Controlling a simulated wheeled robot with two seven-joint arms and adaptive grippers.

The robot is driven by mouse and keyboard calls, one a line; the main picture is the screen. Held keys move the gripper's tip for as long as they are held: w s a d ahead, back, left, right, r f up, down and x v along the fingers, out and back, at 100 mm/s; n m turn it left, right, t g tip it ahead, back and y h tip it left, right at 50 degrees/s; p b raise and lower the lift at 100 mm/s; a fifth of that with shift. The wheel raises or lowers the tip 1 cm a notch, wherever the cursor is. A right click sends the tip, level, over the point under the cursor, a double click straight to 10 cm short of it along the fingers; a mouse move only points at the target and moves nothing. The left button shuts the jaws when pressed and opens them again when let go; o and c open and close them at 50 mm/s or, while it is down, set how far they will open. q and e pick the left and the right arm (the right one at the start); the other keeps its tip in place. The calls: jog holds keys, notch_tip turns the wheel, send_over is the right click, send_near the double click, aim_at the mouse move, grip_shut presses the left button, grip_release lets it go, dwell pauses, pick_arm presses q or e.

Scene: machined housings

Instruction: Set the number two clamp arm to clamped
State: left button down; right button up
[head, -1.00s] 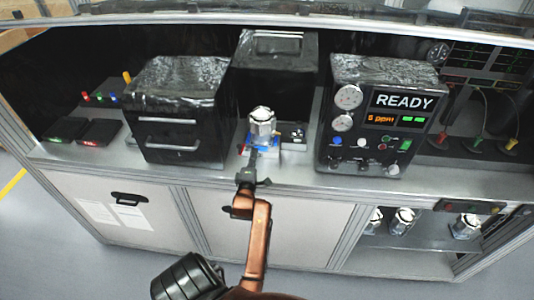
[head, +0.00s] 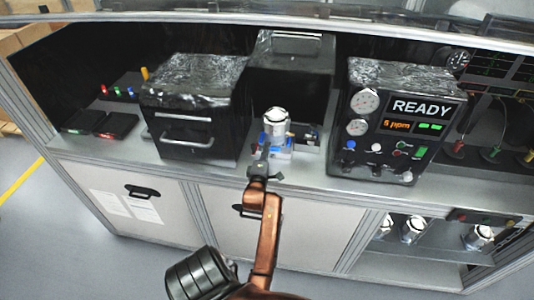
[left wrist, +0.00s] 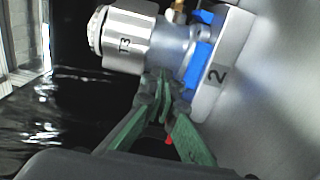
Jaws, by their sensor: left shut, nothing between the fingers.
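A silver machined housing (left wrist: 128,40) marked T3 sits on a blue and white fixture in the middle of the bench; the housing also shows in the head view (head: 275,121). The fixture (left wrist: 220,62) carries a plate marked 2. My left gripper (left wrist: 163,88) is shut and empty, its fingertips close beside the housing and the fixture's blue part. A small red tip (left wrist: 169,141) shows between its green fingers; whether it belongs to the clamp arm I cannot tell. In the head view the left gripper (head: 262,158) is in front of the fixture. The right gripper is not in view.
A black box with a handle (head: 190,110) stands left of the fixture. A panel reading READY (head: 395,120), with gauges and knobs, stands to the right. Several housings (head: 412,230) sit on a lower shelf at right.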

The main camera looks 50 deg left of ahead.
pick_arm(q)
notch_tip(320, 180, up, 7)
jog(key=shift+f, duration=0.2)
